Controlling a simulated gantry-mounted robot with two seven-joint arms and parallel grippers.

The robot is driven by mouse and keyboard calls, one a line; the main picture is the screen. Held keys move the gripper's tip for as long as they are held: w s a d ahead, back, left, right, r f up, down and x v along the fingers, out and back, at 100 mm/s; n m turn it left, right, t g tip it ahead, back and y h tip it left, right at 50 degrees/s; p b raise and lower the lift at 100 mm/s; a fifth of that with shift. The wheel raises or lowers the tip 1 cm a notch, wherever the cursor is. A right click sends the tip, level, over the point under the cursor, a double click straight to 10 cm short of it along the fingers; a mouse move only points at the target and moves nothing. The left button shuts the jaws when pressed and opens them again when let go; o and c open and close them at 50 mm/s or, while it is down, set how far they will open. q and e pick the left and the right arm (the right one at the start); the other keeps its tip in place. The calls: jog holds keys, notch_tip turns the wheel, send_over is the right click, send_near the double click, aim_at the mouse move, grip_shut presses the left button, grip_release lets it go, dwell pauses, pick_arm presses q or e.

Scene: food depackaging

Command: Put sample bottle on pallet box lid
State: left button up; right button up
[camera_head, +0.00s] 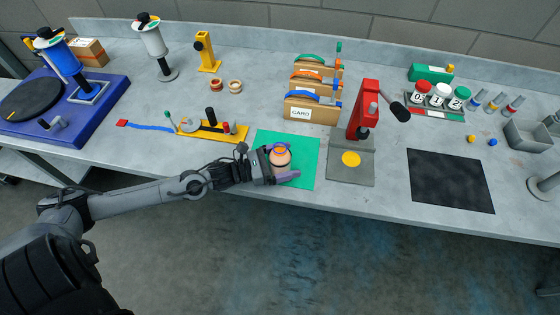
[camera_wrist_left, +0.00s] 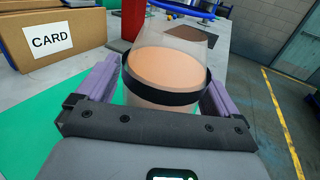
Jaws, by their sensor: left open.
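The sample bottle (camera_head: 281,158), rounded with a peach-orange filling and an orange cap, stands on the green mat (camera_head: 306,151). In the left wrist view the bottle (camera_wrist_left: 165,70) is clear above its filling and has a dark band around it. My left gripper (camera_head: 285,164) is open, with its purple fingers on either side of the bottle; in the left wrist view a gap shows beside the fingers (camera_wrist_left: 158,92). I cannot pick out a pallet box lid for certain. My right gripper is not in view.
Cardboard boxes marked CARD (camera_head: 311,112) stand behind the mat. A red press (camera_head: 366,108) stands to the right on a grey plate (camera_head: 351,172) with a yellow disc. A black mat (camera_head: 450,180) lies bare farther right. A yellow fixture (camera_head: 215,131) is behind my left arm.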

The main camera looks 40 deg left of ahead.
pick_arm(q)
jog(key=shift+w, duration=0.1)
jog(key=c, duration=1.1)
jog(key=shift+c, duration=0.6)
jog(key=shift+r, duration=0.15)
